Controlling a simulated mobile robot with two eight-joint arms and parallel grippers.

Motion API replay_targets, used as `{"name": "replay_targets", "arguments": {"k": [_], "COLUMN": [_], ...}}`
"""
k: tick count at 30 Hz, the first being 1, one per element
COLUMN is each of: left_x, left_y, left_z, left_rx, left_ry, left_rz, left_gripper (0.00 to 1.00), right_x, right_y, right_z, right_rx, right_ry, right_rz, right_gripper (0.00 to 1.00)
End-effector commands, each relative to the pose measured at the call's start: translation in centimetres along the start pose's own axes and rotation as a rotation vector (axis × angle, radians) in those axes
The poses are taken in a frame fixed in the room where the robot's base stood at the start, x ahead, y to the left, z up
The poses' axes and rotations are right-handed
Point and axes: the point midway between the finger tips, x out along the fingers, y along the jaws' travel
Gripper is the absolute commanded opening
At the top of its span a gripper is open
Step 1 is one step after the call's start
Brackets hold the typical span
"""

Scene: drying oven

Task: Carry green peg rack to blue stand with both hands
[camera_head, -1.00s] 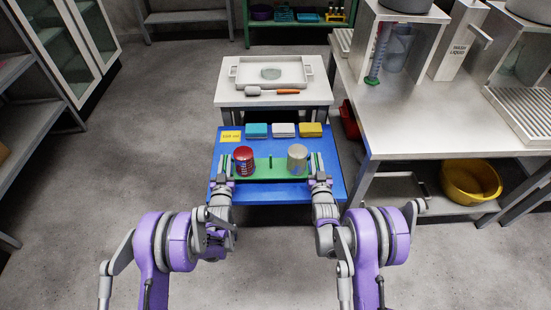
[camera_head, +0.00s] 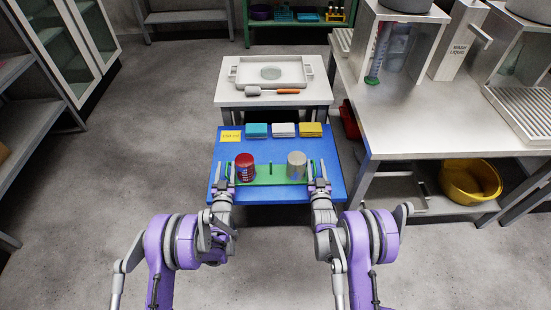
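The green peg rack (camera_head: 270,177) is a long, low base with a short peg (camera_head: 271,168) in its middle. It lies across the blue stand (camera_head: 270,144), low over its top or resting on it; I cannot tell which. A red can (camera_head: 245,167) stands on its left part and a grey metal can (camera_head: 297,166) on its right part. My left gripper (camera_head: 229,172) is at the rack's left end, and my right gripper (camera_head: 316,170) is at its right end. Both appear shut on the rack's ends, though the fingers are small in the view.
A yellow label (camera_head: 231,136) and teal (camera_head: 257,130), white (camera_head: 283,130) and yellow (camera_head: 311,130) blocks line the stand's far edge. Behind is a white table (camera_head: 228,98) with a tray (camera_head: 290,69). A steel bench (camera_head: 420,120) stands close on the right.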

Motion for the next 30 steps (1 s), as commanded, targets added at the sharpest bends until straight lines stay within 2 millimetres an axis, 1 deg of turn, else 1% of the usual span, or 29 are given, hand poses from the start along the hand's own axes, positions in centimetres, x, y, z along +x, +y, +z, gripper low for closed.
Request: {"name": "replay_targets", "arguments": {"k": [11, 14, 17, 24, 27, 30], "left_x": [0.0, -0.3, -1.5, -5.6, -6.7, -7.3], "left_y": [0.2, 0.2, 0.2, 0.2, 0.2, 0.2], "left_z": [0.0, 0.0, 0.0, 0.0, 0.0, 0.0], "left_rx": [-0.001, -0.001, -0.001, -0.001, -0.001, -0.001], "left_ry": [0.0, 0.0, 0.0, 0.0, 0.0, 0.0], "left_rz": [0.003, 0.003, 0.003, 0.003, 0.003, 0.002], "left_gripper": [0.49, 0.49, 0.49, 0.49, 0.49, 0.49], "right_x": [0.0, 0.0, 0.0, 0.0, 0.0, -0.2], "right_y": [-0.2, -0.2, -0.2, -0.3, -0.3, -0.3], "right_z": [0.0, 0.0, 0.0, 0.0, 0.0, 0.0], "right_rx": [0.001, 0.001, 0.001, 0.001, 0.001, 0.001], "right_ry": [0.0, 0.0, 0.0, 0.0, 0.0, 0.0], "right_rz": [-0.003, -0.003, -0.003, -0.003, -0.003, -0.003], "right_gripper": [0.47, 0.47, 0.47, 0.47, 0.47, 0.47]}}
